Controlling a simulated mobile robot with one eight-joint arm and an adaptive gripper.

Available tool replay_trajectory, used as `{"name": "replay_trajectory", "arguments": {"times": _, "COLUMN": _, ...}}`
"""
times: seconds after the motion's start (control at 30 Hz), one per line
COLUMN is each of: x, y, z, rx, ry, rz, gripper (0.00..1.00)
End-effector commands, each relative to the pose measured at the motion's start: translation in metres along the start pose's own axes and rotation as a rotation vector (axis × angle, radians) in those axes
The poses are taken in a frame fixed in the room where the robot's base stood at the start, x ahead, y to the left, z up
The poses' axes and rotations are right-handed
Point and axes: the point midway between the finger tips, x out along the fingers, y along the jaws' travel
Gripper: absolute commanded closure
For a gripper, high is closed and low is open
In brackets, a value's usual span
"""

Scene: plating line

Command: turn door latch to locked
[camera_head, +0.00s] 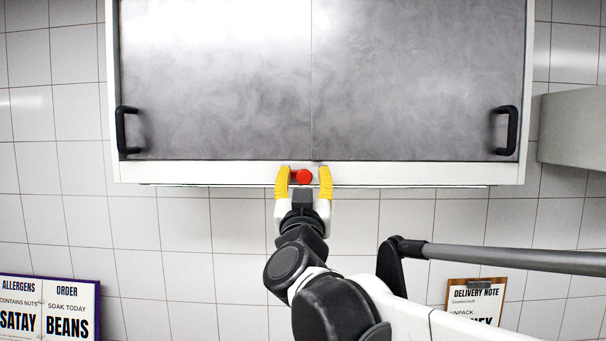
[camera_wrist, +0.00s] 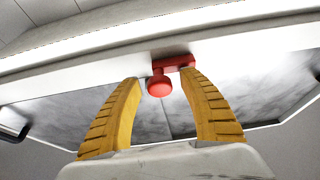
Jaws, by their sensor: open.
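The door latch is a small red piece with a round knob (camera_head: 303,177), at the bottom edge of a wall cabinet where its two grey doors meet. In the wrist view the red latch (camera_wrist: 159,84) shows its round knob and a short bar reaching to the right. My gripper (camera_head: 304,176) has yellow fingers and is open, with one finger on each side of the knob. In the wrist view my gripper (camera_wrist: 162,82) has the knob between its fingertips, with a gap at the left. The right fingertip is close to the bar; I cannot tell if they touch.
The cabinet's left door (camera_head: 215,80) and right door (camera_head: 415,80) look shut, with black handles (camera_head: 122,132) (camera_head: 509,130) at their outer lower corners. A grey box-like fixture (camera_head: 572,128) juts out at the right. Signs (camera_head: 50,308) and a delivery note (camera_head: 474,302) are below.

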Motion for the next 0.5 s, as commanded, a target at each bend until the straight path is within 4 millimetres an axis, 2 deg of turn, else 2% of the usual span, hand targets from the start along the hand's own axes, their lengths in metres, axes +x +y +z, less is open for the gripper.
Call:
{"name": "replay_trajectory", "arguments": {"times": 0.1, "x": -0.0003, "y": -0.0001, "z": 0.0001, "rx": 0.0, "ry": 0.0, "rz": 0.0, "gripper": 0.52}}
{"name": "replay_trajectory", "arguments": {"times": 0.17, "x": -0.0004, "y": -0.0001, "z": 0.0, "rx": 0.0, "ry": 0.0, "rz": 0.0, "gripper": 0.71}}
{"name": "replay_trajectory", "arguments": {"times": 0.2, "x": -0.0004, "y": -0.0001, "z": 0.0, "rx": 0.0, "ry": 0.0, "rz": 0.0, "gripper": 0.83}}
{"name": "replay_trajectory", "arguments": {"times": 0.27, "x": -0.0005, "y": -0.0001, "z": 0.0, "rx": 0.0, "ry": 0.0, "rz": 0.0, "gripper": 1.0}}
{"name": "replay_trajectory", "arguments": {"times": 0.5, "x": -0.0007, "y": -0.0001, "z": 0.0001, "rx": 0.0, "ry": 0.0, "rz": 0.0, "gripper": 1.0}}
